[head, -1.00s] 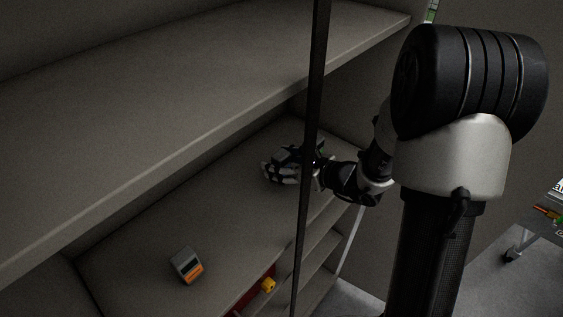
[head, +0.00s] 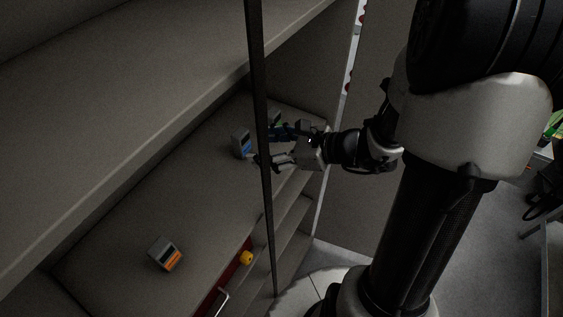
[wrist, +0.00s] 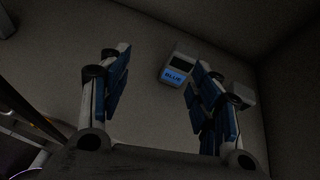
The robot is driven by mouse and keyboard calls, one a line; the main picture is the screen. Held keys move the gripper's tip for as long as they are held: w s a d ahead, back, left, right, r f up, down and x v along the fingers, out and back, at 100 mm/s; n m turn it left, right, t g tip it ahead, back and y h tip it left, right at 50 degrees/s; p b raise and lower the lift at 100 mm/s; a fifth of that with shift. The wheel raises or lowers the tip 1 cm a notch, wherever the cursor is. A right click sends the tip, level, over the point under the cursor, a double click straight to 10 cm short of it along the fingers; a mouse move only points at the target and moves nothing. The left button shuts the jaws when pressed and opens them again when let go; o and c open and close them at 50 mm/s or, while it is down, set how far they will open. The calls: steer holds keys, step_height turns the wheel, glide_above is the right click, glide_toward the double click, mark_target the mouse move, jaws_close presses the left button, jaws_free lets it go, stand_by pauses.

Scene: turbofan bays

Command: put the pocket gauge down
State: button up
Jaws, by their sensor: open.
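A small grey gauge with a dark screen and a blue label (head: 241,143) stands on the shelf surface (head: 190,190). In the wrist view its label reads BLUE (wrist: 176,72), and it sits beyond my fingertips, near the right finger. My gripper (head: 266,146) is open, with its fingers spread just right of this gauge and nothing visible held between them. In the wrist view the open fingers (wrist: 160,66) show on both sides. A similar grey gauge with an orange label (head: 165,254) stands on the same shelf, nearer the front left.
A dark upright post (head: 259,120) crosses in front of the shelf, close to my gripper. An upper shelf (head: 150,75) overhangs it. A yellow item (head: 246,258) sits by a red drawer below. The shelf between the gauges is clear.

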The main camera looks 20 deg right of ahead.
steer(key=s+a+r+n+g+h, duration=0.1)
steer(key=s+a+r+n+g, duration=0.1)
steer(key=s+a+n+g, duration=0.4)
steer(key=s+a+r+n+g+h, duration=0.15)
steer(key=s+a+n, duration=0.25)
steer(key=s+n, duration=0.5)
steer(key=s+d+r+n+t+h, duration=0.2)
steer(key=s+d+r+n+h, duration=0.2)
steer(key=n, duration=0.7)
steer(key=d+r+h, duration=0.1)
steer(key=d+h, duration=0.1)
steer(key=d, duration=0.1)
steer(key=shift+s+d+t, duration=0.25)
steer(key=shift+d+t, duration=0.05)
steer(key=shift+t, duration=0.05)
steer(key=shift+h, duration=0.25)
steer(key=shift+c, duration=0.3)
